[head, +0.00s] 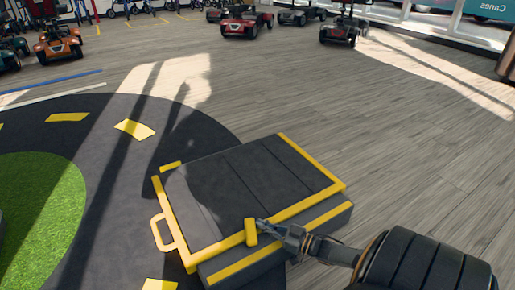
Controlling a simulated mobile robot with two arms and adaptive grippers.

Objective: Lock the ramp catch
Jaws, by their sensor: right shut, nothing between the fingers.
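A dark grey ramp (235,180) with yellow edge strips lies on the floor in the middle of the head view. A small yellow catch (251,233) stands at its near edge, across the yellow strip. My right gripper (264,223) is shut and empty, its fingertips right beside the catch on its right side. I cannot tell whether they touch it. A yellow loop handle (156,232) sticks out from the ramp's left side. My left gripper is not in view.
A dark round track mat with yellow dashes (67,117) and a green centre (38,205) lies left of the ramp. Red scooters (245,20) and an orange scooter (58,42) stand at the back. The wooden floor (420,150) to the right is clear.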

